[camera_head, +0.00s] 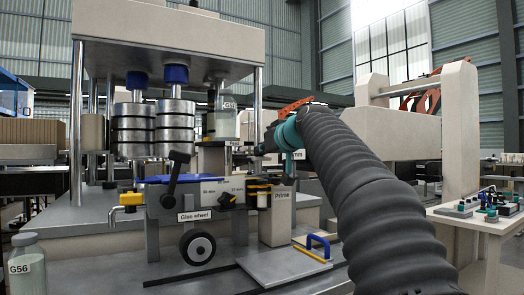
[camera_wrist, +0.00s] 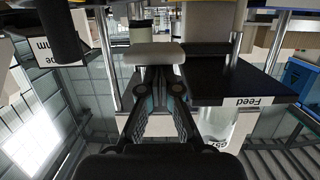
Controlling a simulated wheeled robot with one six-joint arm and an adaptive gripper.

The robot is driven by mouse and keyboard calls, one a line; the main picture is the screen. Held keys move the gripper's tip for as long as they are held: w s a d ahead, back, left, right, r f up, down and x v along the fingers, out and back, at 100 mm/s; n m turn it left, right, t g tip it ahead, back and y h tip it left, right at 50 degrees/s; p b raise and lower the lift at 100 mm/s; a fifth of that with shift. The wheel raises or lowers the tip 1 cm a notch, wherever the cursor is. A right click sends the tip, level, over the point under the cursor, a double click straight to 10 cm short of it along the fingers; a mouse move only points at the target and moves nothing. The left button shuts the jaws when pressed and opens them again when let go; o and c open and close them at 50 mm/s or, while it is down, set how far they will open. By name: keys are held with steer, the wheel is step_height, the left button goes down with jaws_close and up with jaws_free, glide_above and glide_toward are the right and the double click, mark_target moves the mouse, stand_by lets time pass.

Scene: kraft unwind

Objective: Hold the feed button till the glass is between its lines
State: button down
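The glass labelled G57 (camera_head: 226,125) stands behind the glue station in the head view, left of my gripper (camera_head: 268,142). In the wrist view, which is upside down, the clear glass (camera_wrist: 216,124) hangs by the dark shelf edge with the Feed label (camera_wrist: 255,102). A pale rounded block (camera_wrist: 155,53), perhaps the feed button, lies right at my fingertips. My gripper (camera_wrist: 161,82) has its fingers drawn together with nothing seen between them. I cannot tell whether they press the block. The glass's lines and level are too small to read.
The glue station has a Glue wheel label (camera_head: 195,215), a Prime post (camera_head: 280,222) and metal roller stacks (camera_head: 175,128). A bottle labelled G56 (camera_head: 27,265) stands at the lower left. A side table (camera_head: 480,217) with small devices is at the right.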

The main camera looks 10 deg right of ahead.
steer(key=shift+w+f, duration=0.3)
steer(key=shift+f, duration=0.55)
step_height(320, 180, up, 5)
steer(key=p, duration=0.3)
steer(key=shift+s+p, duration=0.1)
steer(key=shift+p, duration=0.25)
steer(key=b+v, duration=0.2)
steer(key=v, duration=0.8)
steer(key=shift+s+r, duration=0.15)
steer(key=shift+r, duration=0.25)
steer(key=shift+f, duration=0.1)
